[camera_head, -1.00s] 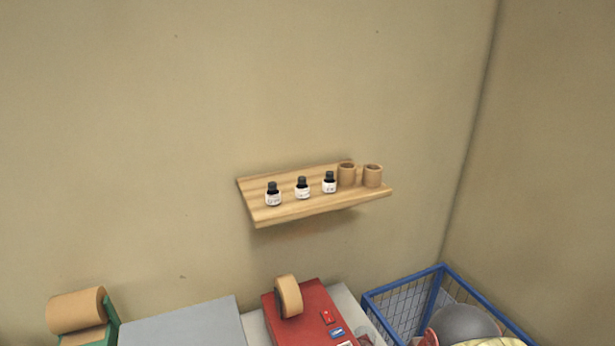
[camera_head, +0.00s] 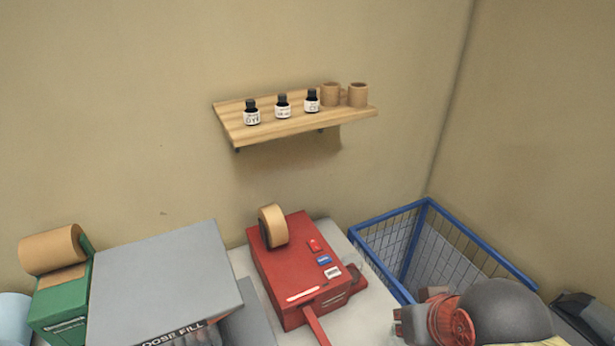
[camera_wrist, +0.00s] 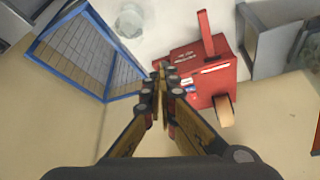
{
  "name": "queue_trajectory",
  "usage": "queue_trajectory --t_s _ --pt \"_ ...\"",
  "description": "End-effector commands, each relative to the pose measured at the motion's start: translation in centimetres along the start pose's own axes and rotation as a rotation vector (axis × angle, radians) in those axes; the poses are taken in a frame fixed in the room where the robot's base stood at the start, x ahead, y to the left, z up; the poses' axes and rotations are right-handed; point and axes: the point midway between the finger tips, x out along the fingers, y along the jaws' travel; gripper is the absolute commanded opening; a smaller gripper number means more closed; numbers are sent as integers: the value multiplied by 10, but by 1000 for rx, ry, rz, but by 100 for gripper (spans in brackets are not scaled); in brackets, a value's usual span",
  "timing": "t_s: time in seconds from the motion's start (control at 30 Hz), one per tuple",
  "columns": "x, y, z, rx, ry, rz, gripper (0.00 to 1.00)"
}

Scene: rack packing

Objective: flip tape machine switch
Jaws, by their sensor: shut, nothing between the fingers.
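The red tape machine (camera_head: 285,278) stands on the light table in the head view, with a tan tape roll (camera_head: 273,226) at its back left. A small bright red switch (camera_head: 314,245) is on its top, beside a blue label and a white label. A red lever (camera_head: 317,327) sticks out at its front. In the wrist view the machine (camera_wrist: 213,84) appears turned over, with its tape roll (camera_wrist: 224,111) toward the bottom. My gripper (camera_wrist: 163,72) is shut and empty. Its fingertips appear just left of the machine; I cannot tell if they touch it. The switch is hard to make out there.
A blue wire basket (camera_head: 400,250) stands right of the machine. A grey box (camera_head: 165,280) and a green tape dispenser (camera_head: 60,305) stand to the left. A wooden wall shelf (camera_head: 295,122) holds dye bottles and two brown cups.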

Motion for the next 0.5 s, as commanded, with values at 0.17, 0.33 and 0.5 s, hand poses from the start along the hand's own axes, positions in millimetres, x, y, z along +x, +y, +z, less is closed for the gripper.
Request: queue_trajectory --t_s 0.17,0.33,0.5 --pt "-9 -1 -7 -2 -31 -1 0" --pt "2 0 -6 -11 -182 2 0" --pt "26 10 -16 -59 -294 40 0"
